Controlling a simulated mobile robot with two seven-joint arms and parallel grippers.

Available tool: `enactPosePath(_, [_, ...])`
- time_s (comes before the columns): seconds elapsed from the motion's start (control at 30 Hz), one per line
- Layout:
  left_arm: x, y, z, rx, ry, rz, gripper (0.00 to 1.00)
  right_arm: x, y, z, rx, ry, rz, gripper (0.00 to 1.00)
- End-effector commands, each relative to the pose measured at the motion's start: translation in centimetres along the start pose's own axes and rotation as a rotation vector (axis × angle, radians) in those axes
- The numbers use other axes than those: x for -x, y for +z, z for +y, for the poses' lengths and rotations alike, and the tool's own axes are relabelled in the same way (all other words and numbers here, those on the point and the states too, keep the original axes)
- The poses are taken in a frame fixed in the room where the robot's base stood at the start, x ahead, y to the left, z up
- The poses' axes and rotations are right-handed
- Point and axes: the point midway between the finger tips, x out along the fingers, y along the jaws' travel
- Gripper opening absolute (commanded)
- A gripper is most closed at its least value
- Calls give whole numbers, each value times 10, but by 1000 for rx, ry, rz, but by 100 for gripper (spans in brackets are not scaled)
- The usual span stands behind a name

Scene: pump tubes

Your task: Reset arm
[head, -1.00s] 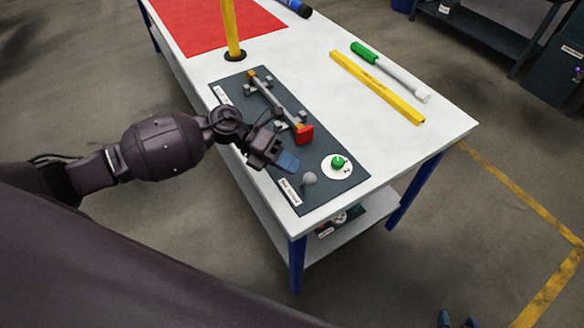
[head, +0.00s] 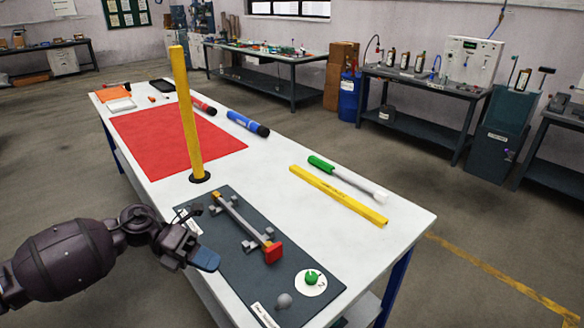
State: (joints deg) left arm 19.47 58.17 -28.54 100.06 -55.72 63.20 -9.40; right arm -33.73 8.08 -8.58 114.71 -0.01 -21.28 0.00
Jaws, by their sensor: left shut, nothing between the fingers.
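My left arm comes in from the left in the head view. Its gripper (head: 205,259) is shut and empty, over the left edge of the dark grey board (head: 232,283) on the table. On the board lies a grey bar with a red end block (head: 272,252), held among small grey brackets. A green knob on a white disc (head: 312,277) and a grey ball knob (head: 284,300) are at the board's near end, to the right of the gripper. The gripper looks apart from the bar and the knobs. My right gripper is out of view.
A yellow post (head: 190,120) stands upright behind the board, beside a red mat (head: 170,140). A yellow bar (head: 338,195) and a green-ended white tube (head: 348,180) lie at right. Blue (head: 247,123) and red tubes lie farther back. White table (head: 262,190) is clear between.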

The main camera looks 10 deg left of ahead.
Motion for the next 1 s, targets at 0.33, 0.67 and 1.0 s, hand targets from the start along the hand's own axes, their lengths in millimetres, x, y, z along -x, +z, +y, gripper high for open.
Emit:
enactPosePath(0.33, [8,64,-23,131,-107,-383,0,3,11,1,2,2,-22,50])
enactPosePath(0.67, [9,95,-19,625,-461,-905,0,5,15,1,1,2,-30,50])
enactPosePath(1.0, [-15,-7,80,1464,-711,-1309,0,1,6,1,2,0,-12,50])
